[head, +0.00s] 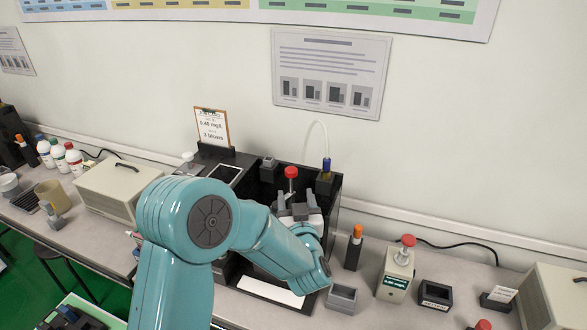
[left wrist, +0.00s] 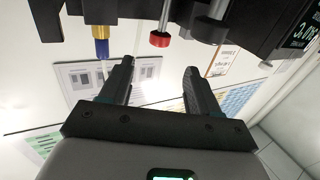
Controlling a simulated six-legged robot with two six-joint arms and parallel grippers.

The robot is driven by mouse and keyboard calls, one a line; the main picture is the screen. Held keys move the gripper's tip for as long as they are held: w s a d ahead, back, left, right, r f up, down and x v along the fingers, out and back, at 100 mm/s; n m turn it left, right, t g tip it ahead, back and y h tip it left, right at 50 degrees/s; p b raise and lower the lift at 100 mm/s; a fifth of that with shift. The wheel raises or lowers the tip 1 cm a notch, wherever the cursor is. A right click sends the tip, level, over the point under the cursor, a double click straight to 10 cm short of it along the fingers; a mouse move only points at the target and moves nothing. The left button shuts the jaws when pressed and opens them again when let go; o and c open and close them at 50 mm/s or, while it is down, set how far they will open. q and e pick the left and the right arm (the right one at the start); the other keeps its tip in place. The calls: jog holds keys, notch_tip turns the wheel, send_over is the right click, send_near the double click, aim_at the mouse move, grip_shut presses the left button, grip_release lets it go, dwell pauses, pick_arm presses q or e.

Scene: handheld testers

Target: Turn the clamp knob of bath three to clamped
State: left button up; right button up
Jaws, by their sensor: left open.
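A black station (head: 334,212) stands on the bench under the wall posters. A red-topped knob or cap (head: 291,172) rises in it, just beyond my left gripper (head: 296,199). In the left wrist view, the picture is upside down and the red top (left wrist: 159,40) lies ahead of the gap between the fingertips of my left gripper (left wrist: 159,68), apart from them. The left gripper is open and empty. No bath number is readable, and I cannot tell which part is the clamp knob of bath three. My arm hides the station's front left. My right gripper is not in view.
A blue-capped part (head: 326,165) with a thin white tube stands at the station's right. A clipboard (head: 212,127) stands behind. An orange-topped holder (head: 355,247), a red-topped tester (head: 397,271), a grey block (head: 342,298) and a dark holder (head: 435,295) stand to the right.

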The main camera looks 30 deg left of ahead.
aim_at(292, 174)
pick_arm(q)
jog(key=p+x, duration=0.3)
jog(key=x, duration=0.8)
jog(key=shift+w, duration=0.25)
jog(key=shift+w+a, duration=0.1)
jog(key=shift+a, duration=0.2)
